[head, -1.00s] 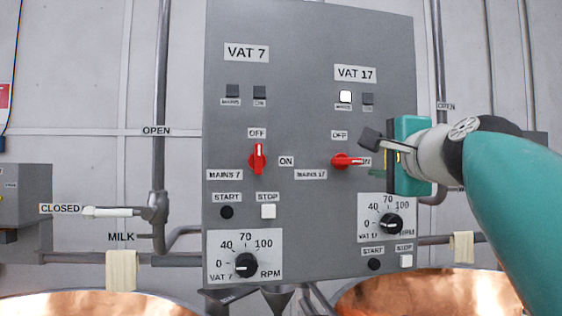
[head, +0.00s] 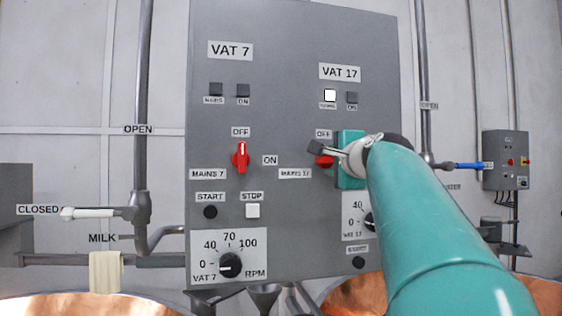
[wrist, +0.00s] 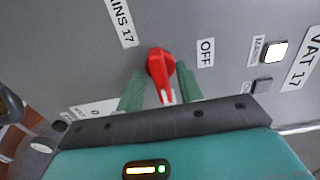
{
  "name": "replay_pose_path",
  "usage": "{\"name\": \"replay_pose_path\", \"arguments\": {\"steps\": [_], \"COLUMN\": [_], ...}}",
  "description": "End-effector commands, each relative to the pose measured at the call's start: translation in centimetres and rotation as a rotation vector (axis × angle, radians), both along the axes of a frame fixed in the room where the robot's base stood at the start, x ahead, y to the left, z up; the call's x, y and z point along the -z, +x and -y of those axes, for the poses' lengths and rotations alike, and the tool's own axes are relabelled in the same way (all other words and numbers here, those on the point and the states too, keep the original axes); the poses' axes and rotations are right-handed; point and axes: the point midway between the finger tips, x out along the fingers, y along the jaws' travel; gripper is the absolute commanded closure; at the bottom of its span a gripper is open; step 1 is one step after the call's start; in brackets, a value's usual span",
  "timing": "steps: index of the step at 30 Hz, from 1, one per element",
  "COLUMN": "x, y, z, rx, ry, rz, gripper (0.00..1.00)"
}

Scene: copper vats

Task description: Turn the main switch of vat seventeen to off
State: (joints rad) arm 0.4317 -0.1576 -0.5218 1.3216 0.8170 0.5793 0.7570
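The red main switch of vat 17 (head: 324,161) is on the right half of the grey panel, mostly hidden by my gripper in the head view. In the wrist view the red switch (wrist: 160,66) points with its white-marked end towards my gripper, away from the OFF label (wrist: 206,52) and to the ON side. My gripper (wrist: 160,88) is open, with its green fingers either side of the switch handle. Whether they touch it I cannot tell. The vat 17 mains lamp (head: 330,95) is lit white.
The vat 7 red switch (head: 241,157) points up to OFF on the same panel. Below are the vat 7 speed knob (head: 230,264) and the partly hidden vat 17 speed knob (head: 370,221). A copper vat (head: 352,291) stands below right. A small control box (head: 507,160) is farther right.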

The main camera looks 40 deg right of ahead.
Motion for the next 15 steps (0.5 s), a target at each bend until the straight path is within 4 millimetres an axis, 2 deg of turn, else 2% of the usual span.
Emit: {"name": "replay_pose_path", "arguments": {"steps": [4,5,10,15], "x": [-0.04,-0.04,-0.03,-0.02], "y": [-0.03,-0.03,-0.04,-0.03], "z": [-0.07,-0.08,-0.07,-0.10], "rx": [0.000,0.000,0.000,-0.001], "ry": [-0.001,-0.001,-0.001,-0.002], "rz": [0.001,0.001,0.001,-0.001], "gripper": [0.64,0.68,1.00,1.00]}}
